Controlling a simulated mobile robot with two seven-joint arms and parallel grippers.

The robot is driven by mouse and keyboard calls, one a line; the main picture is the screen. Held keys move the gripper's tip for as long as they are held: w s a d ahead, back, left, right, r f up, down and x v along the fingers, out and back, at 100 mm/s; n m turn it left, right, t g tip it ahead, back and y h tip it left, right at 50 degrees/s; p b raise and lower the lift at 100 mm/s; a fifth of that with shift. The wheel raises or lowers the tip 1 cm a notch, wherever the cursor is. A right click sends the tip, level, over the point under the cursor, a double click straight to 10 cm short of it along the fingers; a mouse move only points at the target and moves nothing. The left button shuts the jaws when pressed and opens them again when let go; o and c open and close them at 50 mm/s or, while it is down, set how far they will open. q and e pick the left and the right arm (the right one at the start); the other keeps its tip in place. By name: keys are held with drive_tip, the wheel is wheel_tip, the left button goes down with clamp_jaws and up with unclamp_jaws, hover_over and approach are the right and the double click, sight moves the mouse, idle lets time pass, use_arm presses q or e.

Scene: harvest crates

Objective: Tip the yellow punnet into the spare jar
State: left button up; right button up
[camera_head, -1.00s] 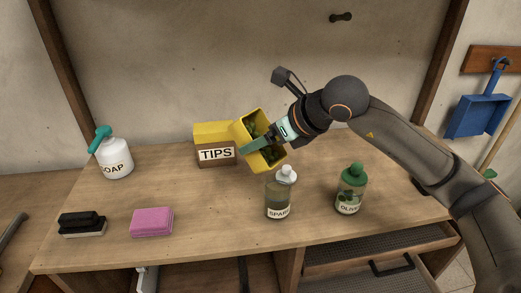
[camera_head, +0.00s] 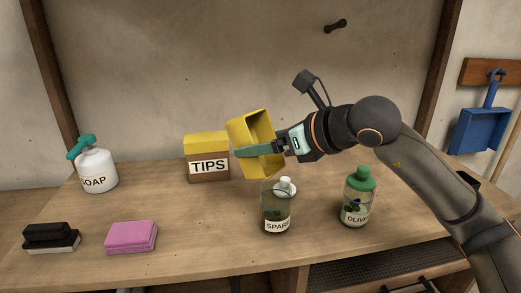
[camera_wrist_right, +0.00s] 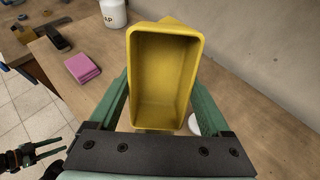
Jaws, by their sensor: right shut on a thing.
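The yellow punnet (camera_head: 262,128) is tilted on its side above and slightly left of the spare jar. Its inside looks empty, also in the right wrist view (camera_wrist_right: 165,75). My right gripper (camera_head: 262,149) is shut on the punnet, its green fingers along the punnet's sides. The clear spare jar (camera_head: 268,199) stands upright on the bench, with dark green pieces low inside. A white cap (camera_head: 286,185) shows at its top; I cannot tell how it sits. My left gripper (camera_wrist_right: 52,148) shows at the lower left of the right wrist view, apart from the punnet, fingers spread and empty.
The green-capped olive jar (camera_head: 355,205) stands right of the spare jar. The TIPS box (camera_head: 208,142) is behind left of it. A soap bottle (camera_head: 97,170), black brush (camera_head: 50,236) and pink sponge (camera_head: 131,236) are on the left. The bench's middle front is clear.

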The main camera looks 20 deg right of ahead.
use_arm(q)
drive_tip(key=shift+r, duration=0.2)
use_arm(e)
drive_tip(key=shift+r, duration=0.1)
wheel_tip(320, 180, up, 5)
drive_tip(key=p, duration=0.4)
use_arm(q)
wheel_tip(320, 180, up, 3)
drive_tip(key=shift+r, duration=0.2)
